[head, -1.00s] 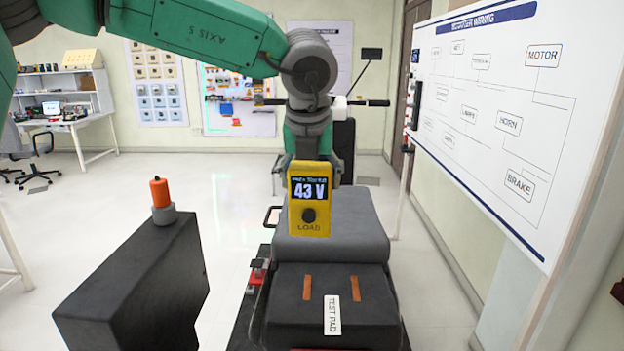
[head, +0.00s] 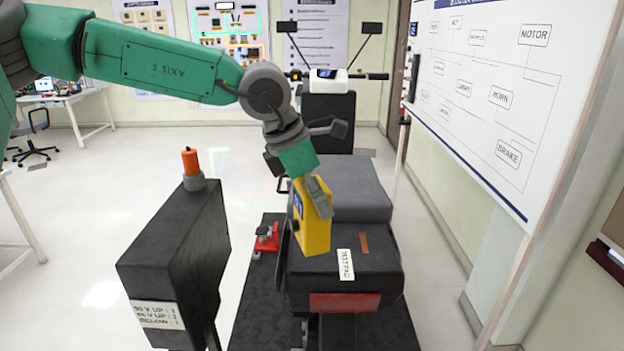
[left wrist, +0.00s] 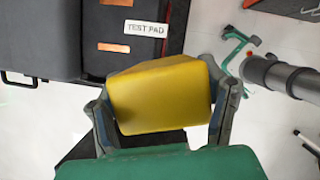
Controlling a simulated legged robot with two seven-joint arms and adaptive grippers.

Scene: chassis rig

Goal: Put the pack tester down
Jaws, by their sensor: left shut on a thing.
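The yellow pack tester (head: 317,232) is held tilted between the fingers of my left gripper (head: 314,192). Its display side faces left and is seen edge-on. In the left wrist view the tester (left wrist: 160,95) fills the space between the two grey fingers. The black test pad (head: 380,270) has a white TEST PAD label (head: 345,264) and an orange strip (head: 364,243). In the head view the tester overlaps the pad's left part and hides the other strip, but both strips show in the left wrist view. I cannot tell whether the tester touches the pad. My right gripper is not in view.
The grey scooter seat (head: 350,190) lies just behind the pad. A black post box (head: 180,250) with an orange-topped beacon (head: 191,162) stands at the left. A small red device (head: 266,237) lies on the dark mat between them. A whiteboard (head: 475,100) stands on the right.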

